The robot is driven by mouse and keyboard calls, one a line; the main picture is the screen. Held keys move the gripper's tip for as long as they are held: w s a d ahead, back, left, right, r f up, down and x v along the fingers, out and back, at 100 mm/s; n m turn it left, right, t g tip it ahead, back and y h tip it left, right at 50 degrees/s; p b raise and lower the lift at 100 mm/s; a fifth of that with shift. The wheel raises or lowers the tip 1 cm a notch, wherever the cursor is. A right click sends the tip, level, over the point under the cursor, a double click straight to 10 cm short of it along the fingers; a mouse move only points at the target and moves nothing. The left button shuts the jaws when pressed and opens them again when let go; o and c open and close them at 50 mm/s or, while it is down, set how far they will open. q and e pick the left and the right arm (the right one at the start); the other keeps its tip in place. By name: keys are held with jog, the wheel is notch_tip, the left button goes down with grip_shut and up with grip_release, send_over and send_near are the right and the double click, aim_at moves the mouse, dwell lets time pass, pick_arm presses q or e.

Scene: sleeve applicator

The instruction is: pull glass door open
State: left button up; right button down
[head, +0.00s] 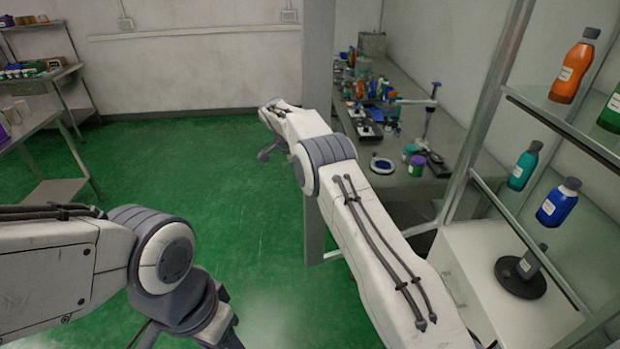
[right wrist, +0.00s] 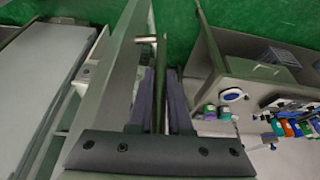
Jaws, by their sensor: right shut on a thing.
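The glass door shows in the head view as a grey upright frame (head: 318,190) with clear glass to its right, standing out at an angle from the shelf cabinet (head: 487,110). The bench behind shows through the glass. In the right wrist view the door frame (right wrist: 112,85) runs along the left of the fingers. The upright bar handle (right wrist: 161,55) stands off the frame on a short post. My right gripper (right wrist: 160,90) is shut on the handle, one dark finger on each side. In the head view my right arm hides that grip. My left arm is bent at lower left, its fingers outside the picture.
The cabinet holds an orange bottle (head: 572,70), a teal bottle (head: 523,165) and a blue bottle (head: 559,202). A bench (head: 460,135) with lab items stands beyond the door. Metal shelving (head: 75,90) is at far left. The green floor (head: 215,200) between is clear.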

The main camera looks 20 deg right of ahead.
jog(key=c, duration=0.8)
grip_release()
jog(key=shift+d, duration=0.4)
jog(key=shift+c, duration=0.2)
jog(key=p+v, duration=0.9)
jog(key=v, duration=0.1)
jog(key=shift+a+r, duration=0.2)
jog(key=shift+a, duration=0.3)
